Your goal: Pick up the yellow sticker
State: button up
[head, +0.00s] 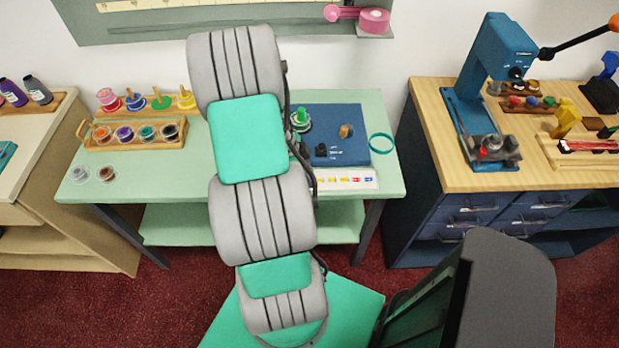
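A white strip (350,185) lies along the front right edge of the pale green counter. It carries a row of several small coloured marks that look like stickers. Yellowish marks (321,180) show toward its left end, with blue and red ones toward the right. They are too small for me to tell exactly which is the yellow sticker. The strip's left end is close to my arm, which may cover part of it. My gripper cannot be seen; my own grey and green arm crosses the counter's middle and hides it.
A wooden tray of colour jars (132,144) stands left. A wooden bench with a blue press (492,60) stands right.

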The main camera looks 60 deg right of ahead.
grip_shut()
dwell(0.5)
